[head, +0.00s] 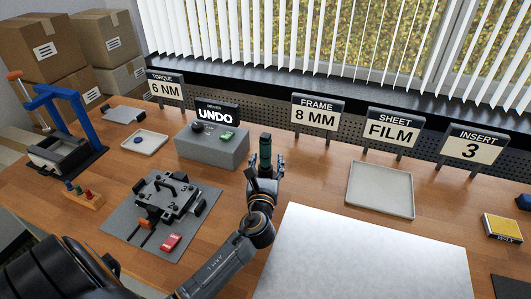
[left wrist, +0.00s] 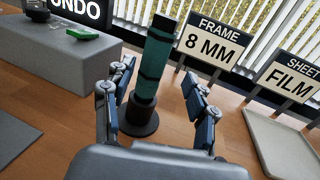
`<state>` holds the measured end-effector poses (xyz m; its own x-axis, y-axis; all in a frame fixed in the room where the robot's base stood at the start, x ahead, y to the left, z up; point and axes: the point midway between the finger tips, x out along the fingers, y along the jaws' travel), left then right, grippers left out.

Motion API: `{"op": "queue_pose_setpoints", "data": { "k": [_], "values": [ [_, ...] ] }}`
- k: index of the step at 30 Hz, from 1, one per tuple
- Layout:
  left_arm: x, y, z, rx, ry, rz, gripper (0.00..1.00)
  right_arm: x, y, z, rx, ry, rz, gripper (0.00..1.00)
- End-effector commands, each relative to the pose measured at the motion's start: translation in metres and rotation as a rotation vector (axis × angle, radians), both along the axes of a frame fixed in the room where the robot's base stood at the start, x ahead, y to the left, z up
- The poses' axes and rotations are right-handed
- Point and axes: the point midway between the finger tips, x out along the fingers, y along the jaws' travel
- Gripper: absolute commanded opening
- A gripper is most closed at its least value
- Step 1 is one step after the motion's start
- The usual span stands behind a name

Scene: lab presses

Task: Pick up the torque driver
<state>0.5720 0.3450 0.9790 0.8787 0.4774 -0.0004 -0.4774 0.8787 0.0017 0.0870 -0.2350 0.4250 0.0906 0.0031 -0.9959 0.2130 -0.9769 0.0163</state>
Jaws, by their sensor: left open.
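The torque driver (head: 265,150), a dark green upright cylinder with black bands, stands on the wooden bench in front of the back panel. In the left wrist view the driver (left wrist: 156,62) rises from a dark round base (left wrist: 138,120). My left gripper (head: 264,168) is open at the driver, with its fingers to either side in the picture. In the left wrist view the gripper's fingers (left wrist: 160,98) show gaps to the driver, and I see no contact. The head view hides the driver's lower part behind my gripper. My right gripper is not in view.
A grey box (head: 212,148) with an UNDO sign stands left of the driver. A fixture on a grey mat (head: 122,225) lies front left, with a blue press (head: 72,112) behind. A pale tray (head: 380,190) is at right. A large pale sheet (head: 360,260) covers the front.

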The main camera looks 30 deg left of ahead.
Motion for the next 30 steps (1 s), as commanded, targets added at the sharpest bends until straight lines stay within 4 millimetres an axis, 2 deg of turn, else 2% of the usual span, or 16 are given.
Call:
{"op": "queue_pose_setpoints", "data": {
  "k": [12,21,27,30],
  "values": [
    [0.039,0.030,-0.006,-0.001,0.000,0.001,0.57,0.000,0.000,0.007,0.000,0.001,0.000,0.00],
    [0.043,0.032,-0.006,-0.002,0.000,0.000,0.57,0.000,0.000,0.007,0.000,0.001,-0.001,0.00],
    [0.043,0.032,-0.007,-0.002,0.000,0.000,0.17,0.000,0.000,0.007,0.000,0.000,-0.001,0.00],
    [0.043,0.032,-0.007,-0.002,0.000,0.000,0.00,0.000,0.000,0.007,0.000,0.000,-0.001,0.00]
  ]
}}
